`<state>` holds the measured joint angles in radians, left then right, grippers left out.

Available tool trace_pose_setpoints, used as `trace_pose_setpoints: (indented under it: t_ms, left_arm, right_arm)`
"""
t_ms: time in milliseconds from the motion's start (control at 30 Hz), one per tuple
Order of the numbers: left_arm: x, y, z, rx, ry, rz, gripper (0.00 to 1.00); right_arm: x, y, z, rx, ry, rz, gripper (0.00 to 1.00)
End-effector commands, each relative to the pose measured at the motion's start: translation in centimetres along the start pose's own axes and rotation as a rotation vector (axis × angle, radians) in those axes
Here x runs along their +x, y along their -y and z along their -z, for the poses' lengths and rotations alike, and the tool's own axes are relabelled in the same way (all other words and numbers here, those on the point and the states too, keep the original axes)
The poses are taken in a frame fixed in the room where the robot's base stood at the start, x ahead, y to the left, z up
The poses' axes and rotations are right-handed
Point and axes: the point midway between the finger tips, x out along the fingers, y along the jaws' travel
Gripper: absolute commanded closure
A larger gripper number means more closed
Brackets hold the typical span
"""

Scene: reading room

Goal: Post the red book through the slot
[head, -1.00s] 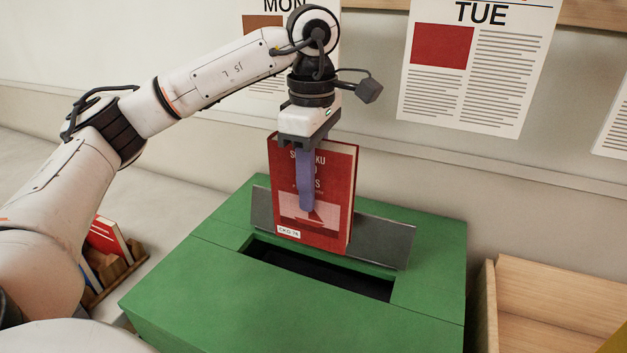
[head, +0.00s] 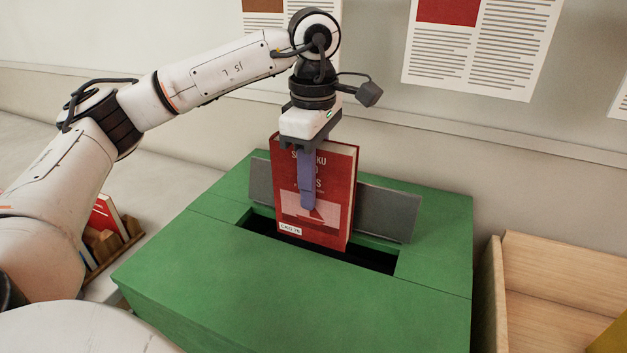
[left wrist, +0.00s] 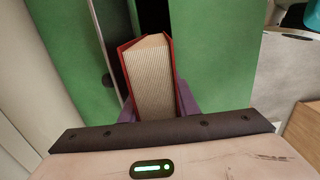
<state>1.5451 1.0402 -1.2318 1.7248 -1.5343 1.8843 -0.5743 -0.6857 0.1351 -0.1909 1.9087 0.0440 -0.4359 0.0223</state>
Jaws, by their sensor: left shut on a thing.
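The red book (head: 339,222) stands upright, front cover toward me, in the head view. My left gripper (head: 308,208) is shut on it from above, one purple finger across the cover. The book's lower edge is over the dark slot (head: 372,260) in the top of the green box (head: 210,283), in front of the grey flap (head: 388,212). I cannot tell how far the lower edge is inside. In the left wrist view the book (left wrist: 154,75) shows its page edges between the purple fingers, with the dark slot beyond. My right gripper is not in view.
A wooden bin (head: 548,285) stands right of the green box. A wooden rack (head: 128,236) with books is at the left, partly behind my left arm. Printed sheets (head: 482,45) hang on the wall behind the box.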

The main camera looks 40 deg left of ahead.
Motion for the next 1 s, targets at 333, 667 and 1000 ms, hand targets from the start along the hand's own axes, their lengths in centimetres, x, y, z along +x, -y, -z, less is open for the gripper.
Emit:
trace_pose_setpoints:
  t_ms: [333,667,1000]
  left_arm:
    - [2.8,0.0,0.0,0.0,0.002,-0.001,1.0]
    - [5.2,0.0,0.0,0.001,0.001,-0.002,1.0]
    - [7.1,0.0,0.0,0.001,0.002,-0.002,1.0]
  right_arm:
    - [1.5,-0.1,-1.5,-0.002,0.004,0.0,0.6]
    - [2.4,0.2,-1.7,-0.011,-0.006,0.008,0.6]
    - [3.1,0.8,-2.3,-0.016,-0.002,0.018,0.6]
